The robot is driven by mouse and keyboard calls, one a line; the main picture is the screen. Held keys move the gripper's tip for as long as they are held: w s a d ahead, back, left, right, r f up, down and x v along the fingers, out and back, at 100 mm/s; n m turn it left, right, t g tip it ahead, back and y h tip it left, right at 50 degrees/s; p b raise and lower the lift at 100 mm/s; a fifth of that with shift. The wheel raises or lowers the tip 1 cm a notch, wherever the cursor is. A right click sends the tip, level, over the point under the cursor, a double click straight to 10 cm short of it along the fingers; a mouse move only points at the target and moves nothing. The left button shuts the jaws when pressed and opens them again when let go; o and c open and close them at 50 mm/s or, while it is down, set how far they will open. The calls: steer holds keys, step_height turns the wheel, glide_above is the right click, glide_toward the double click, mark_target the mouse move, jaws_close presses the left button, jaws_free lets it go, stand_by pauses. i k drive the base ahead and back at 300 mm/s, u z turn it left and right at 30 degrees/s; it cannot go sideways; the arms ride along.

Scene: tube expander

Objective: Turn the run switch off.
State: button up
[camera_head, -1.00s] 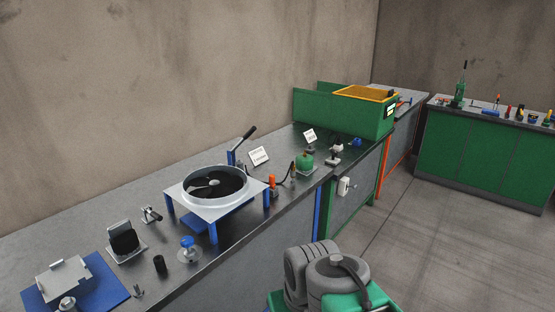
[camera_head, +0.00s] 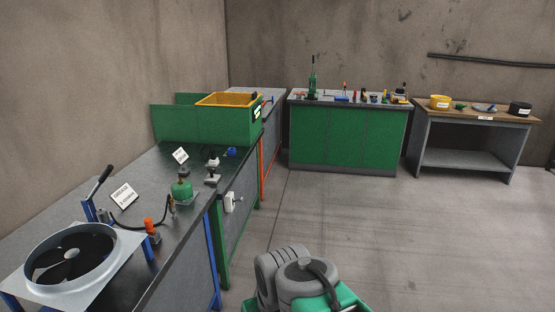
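A small white box with a short grey lever or knob (camera_head: 231,202) is fixed to the front side of the left bench, near a green leg. It may be the run switch, but no label on it is readable and its setting cannot be told. Part of my arm, grey with green, shows at the bottom middle, apart from the box and lower in the picture. My gripper and its fingers are not in view.
The left bench (camera_head: 175,235) carries a fan in a white frame (camera_head: 72,258), a green canister (camera_head: 181,190) and a green machine with a yellow-rimmed hopper (camera_head: 205,124). A green cabinet bench (camera_head: 345,140) and a wooden-topped table (camera_head: 476,114) stand behind. The floor at right is clear.

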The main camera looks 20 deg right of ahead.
mark_target(212, 171)
steer(key=z, duration=0.75)
steer(key=i, duration=1.8)
steer(key=u, duration=0.7)
steer(key=i, duration=0.75)
steer(key=u, duration=1.15)
steer(key=i, duration=0.2)
steer(key=u, duration=0.15)
